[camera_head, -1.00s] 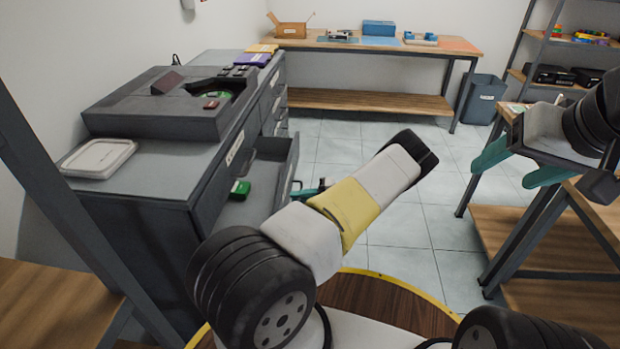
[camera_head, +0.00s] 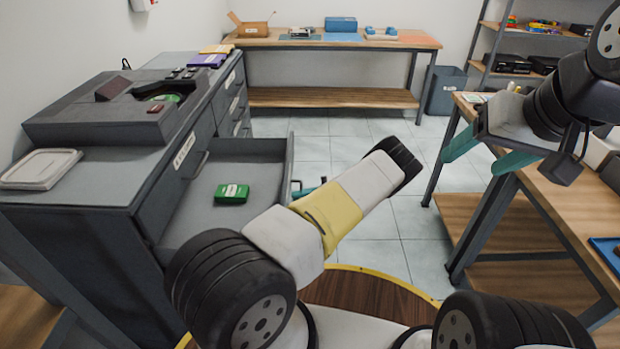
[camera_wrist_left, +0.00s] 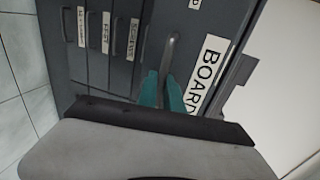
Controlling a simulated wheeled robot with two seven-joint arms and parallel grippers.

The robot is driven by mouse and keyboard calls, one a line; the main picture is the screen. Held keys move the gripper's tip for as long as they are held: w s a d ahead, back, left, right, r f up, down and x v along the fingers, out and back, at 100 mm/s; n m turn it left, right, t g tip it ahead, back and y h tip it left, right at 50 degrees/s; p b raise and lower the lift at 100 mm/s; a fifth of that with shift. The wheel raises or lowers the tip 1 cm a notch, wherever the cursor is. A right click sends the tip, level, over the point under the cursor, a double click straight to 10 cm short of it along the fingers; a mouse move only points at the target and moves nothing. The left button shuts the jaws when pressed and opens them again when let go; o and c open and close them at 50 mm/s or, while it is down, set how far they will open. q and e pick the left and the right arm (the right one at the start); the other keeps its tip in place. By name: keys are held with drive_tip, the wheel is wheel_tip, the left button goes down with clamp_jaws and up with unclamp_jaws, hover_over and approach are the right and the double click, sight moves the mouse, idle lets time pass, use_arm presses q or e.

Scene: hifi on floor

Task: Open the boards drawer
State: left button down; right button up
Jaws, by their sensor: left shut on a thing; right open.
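The boards drawer (camera_head: 262,147) stands pulled well out of the grey cabinet (camera_head: 95,190). A green board (camera_head: 232,193) lies inside it. My left gripper (camera_head: 308,189) is at the outer side of the drawer front, partly hidden by my own arm. In the left wrist view, its teal fingers (camera_wrist_left: 162,92) are shut on the drawer handle (camera_wrist_left: 172,50), beside a label (camera_wrist_left: 206,75) reading "BOARD", cut off at the end. My right gripper (camera_head: 488,152) is open and empty, near the wooden table at the right.
A wooden workbench (camera_head: 335,40) stands at the back beside a bin (camera_head: 446,92). A wooden table (camera_head: 560,190) is at the right. Tiled floor is clear in the middle.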

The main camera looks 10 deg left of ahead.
use_arm(q)
drive_tip(key=c, duration=1.5)
unclamp_jaws()
drive_tip(key=v, duration=0.7)
drive_tip(key=shift+w+d, duration=0.1)
drive_tip(key=shift+d, duration=0.25)
